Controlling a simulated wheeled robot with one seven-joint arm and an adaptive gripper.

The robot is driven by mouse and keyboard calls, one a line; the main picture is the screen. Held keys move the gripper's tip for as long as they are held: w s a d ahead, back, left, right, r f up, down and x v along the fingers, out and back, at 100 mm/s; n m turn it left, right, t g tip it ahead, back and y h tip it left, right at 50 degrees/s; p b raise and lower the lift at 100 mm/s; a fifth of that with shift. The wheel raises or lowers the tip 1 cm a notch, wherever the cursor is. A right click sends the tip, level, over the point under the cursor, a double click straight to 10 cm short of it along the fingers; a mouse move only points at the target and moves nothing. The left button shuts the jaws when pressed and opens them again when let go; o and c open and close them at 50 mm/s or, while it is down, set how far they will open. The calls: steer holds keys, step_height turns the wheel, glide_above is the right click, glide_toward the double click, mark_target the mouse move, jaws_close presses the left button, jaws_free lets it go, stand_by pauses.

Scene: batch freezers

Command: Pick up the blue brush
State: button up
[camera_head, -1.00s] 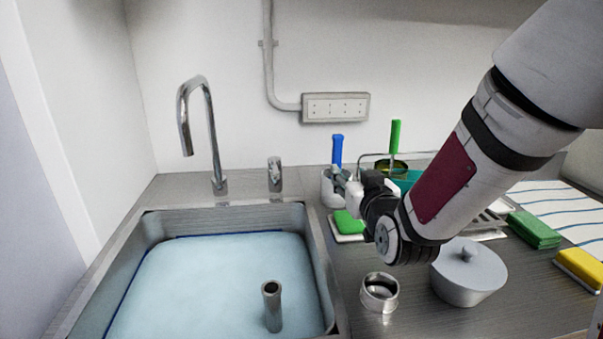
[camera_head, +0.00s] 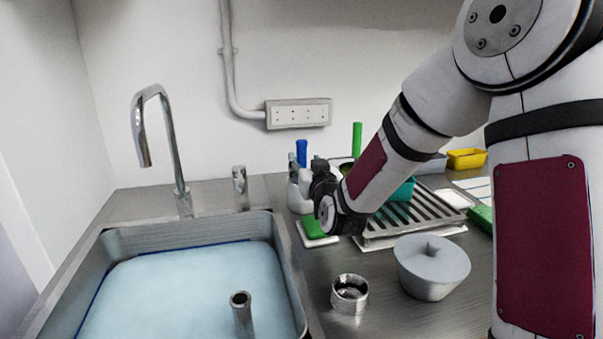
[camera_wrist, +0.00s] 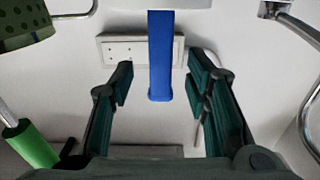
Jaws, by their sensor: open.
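The blue brush (camera_head: 301,153) stands upright with its handle up in a white holder (camera_head: 300,198) at the back of the counter, right of the sink. Its lower part is hidden. My gripper (camera_head: 308,172) is at the holder, partly hidden by my wrist. In the wrist view the blue handle (camera_wrist: 160,50) comes down from the top edge, with its end between my two fingers (camera_wrist: 160,78). The fingers are open, with a visible gap on each side of the handle.
A green-handled tool (camera_head: 356,140) stands to the right; it also shows in the wrist view (camera_wrist: 34,147). The sink (camera_head: 190,228) and faucet (camera_head: 138,130) are left.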

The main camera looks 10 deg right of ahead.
mark_target(303, 158)
steer(key=w, duration=0.4)
steer(key=shift+w, duration=0.15)
steer(key=shift+c, duration=0.3)
jaws_close()
steer(key=shift+r, duration=0.1)
